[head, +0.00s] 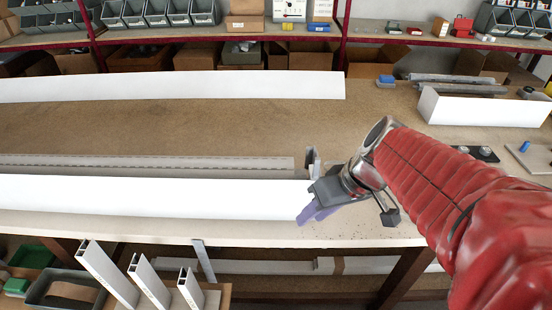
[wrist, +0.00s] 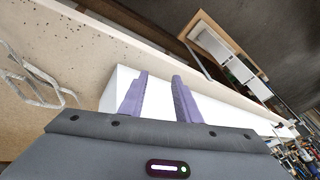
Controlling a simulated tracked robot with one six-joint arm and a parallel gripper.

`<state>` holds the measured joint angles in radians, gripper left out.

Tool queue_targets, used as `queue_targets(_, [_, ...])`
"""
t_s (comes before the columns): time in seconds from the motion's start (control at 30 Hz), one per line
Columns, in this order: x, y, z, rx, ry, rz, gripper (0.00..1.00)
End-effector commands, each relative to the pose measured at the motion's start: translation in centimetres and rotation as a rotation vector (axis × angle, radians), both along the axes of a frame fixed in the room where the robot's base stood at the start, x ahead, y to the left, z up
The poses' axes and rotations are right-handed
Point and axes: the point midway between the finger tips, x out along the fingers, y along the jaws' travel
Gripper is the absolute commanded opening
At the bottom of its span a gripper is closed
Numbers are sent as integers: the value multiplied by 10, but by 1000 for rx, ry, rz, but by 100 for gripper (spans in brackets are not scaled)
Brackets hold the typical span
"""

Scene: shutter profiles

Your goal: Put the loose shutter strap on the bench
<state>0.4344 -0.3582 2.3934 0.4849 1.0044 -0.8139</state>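My gripper (head: 312,208) is at the right end of the long white shutter profile (head: 150,196) lying along the bench's front edge. Its two purple fingers point down to the left. In the wrist view the fingers (wrist: 160,75) stand apart, with the white profile (wrist: 225,108) showing between and beyond them; I see nothing held, and cannot tell whether they touch the profile. A grey looped, strap-like piece (wrist: 38,84) lies on the bench at the left of the wrist view, apart from the fingers. A small grey piece (head: 312,160) stands behind my gripper in the head view; its lower part is hidden.
The bench (head: 200,127) is clear in the middle. A long white profile (head: 180,86) lies at the back, a shorter one (head: 480,106) at the right. Below the front edge, several white profiles (head: 150,285) stick up from a box. Shelves with bins (head: 160,12) line the back.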

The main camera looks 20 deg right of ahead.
Motion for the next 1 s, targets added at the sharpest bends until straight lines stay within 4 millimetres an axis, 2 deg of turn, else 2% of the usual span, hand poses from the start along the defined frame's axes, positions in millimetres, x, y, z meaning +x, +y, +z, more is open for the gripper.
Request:
queue_targets(0.1, [-13, 16, 10, -70, 0, -18, 30])
queue_targets(0.4, [-37, 37, 35, -208, -81, -124, 30])
queue_targets(0.63, [-45, 42, 50, -240, -157, -189, 30])
queue_targets(1.0, [-45, 41, 51, -243, -161, -199, 30])
